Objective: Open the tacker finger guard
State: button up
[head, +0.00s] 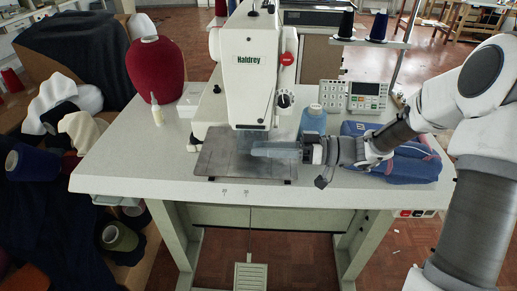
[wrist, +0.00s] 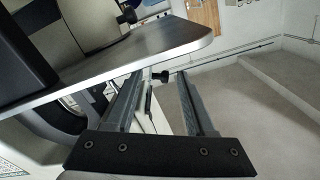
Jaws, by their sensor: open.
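The tacker is the white Haldrey machine (head: 250,60), with a red button and a black dial on its head. Below the head, a faint see-through pane, perhaps the finger guard (head: 247,138), stands over the grey metal plate (head: 220,165). Its edges and whether it is open or closed are hard to tell. My gripper (head: 256,152) comes in from the right, its long grey-blue fingers over the plate, just in front of this area. In the wrist view my gripper (wrist: 158,78) has its fingers apart, with a small black knob (wrist: 160,76) seen between them.
A blue bottle (head: 313,120), a keypad panel (head: 350,96) and folded denim (head: 400,160) lie right of the machine, close to my arm. A red thread cone (head: 155,68) and a small bottle (head: 157,116) stand at left. The white table's (head: 130,165) front left is clear.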

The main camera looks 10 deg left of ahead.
jog(key=shift+a, duration=0.8)
grip_shut()
